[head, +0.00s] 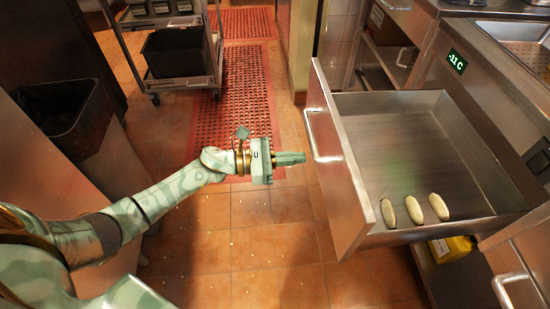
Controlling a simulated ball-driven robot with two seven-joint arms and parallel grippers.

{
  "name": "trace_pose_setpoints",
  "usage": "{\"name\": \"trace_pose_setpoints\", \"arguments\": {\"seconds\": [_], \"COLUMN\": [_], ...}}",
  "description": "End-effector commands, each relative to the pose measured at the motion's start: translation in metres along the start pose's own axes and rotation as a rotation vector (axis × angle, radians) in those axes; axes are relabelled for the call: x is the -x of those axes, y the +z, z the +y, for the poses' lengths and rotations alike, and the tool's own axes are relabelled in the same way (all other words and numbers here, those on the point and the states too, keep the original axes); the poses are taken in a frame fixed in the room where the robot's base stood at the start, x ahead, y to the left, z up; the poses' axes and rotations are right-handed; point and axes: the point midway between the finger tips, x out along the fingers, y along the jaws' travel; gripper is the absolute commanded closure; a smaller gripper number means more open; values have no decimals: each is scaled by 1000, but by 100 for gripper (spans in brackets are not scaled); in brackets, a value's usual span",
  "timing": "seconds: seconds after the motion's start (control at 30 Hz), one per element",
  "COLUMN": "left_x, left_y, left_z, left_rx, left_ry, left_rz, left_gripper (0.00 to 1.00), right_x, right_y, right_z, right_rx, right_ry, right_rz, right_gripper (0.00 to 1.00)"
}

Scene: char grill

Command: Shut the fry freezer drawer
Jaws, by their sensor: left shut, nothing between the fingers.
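The fry freezer drawer (345,172) is pulled out from the steel counter on the right. It is a deep steel drawer with a bar handle (322,140) on its front panel. Three pale, elongated items (413,209) lie inside near its front corner. My left gripper (304,158) is shut and empty, pointing right at the drawer front. In the picture its tips are just left of the handle; I cannot tell whether they touch it. My right gripper is not in view.
A dark trash bin (65,125) stands at the left. A yellow container (452,248) sits on a shelf below the drawer.

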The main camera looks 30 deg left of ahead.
Motion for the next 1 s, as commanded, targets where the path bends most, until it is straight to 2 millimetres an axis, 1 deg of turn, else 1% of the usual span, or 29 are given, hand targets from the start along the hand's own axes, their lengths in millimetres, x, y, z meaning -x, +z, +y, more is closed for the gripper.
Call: {"name": "trace_pose_setpoints", "arguments": {"seconds": [0.03,0.1,0.2,0.3,0.47,0.87,1.0], "left_x": [-11,-24,-39,-49,-56,-58,-67], "left_y": [-1,-1,-1,-1,0,0,-2], "left_z": [0,0,0,0,0,0,0], "left_rx": [1,2,2,2,2,2,2], "left_ry": [1,0,0,1,1,1,1], "left_rz": [-2,-2,-1,-1,0,0,-1], "left_gripper": [100,100,100,100,100,100,100], "right_x": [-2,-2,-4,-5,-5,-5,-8], "right_y": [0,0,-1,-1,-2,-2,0], "right_z": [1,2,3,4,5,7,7], "right_rx": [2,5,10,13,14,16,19], "right_ry": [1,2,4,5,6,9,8], "right_rz": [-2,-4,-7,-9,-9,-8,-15], "right_gripper": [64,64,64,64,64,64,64]}}
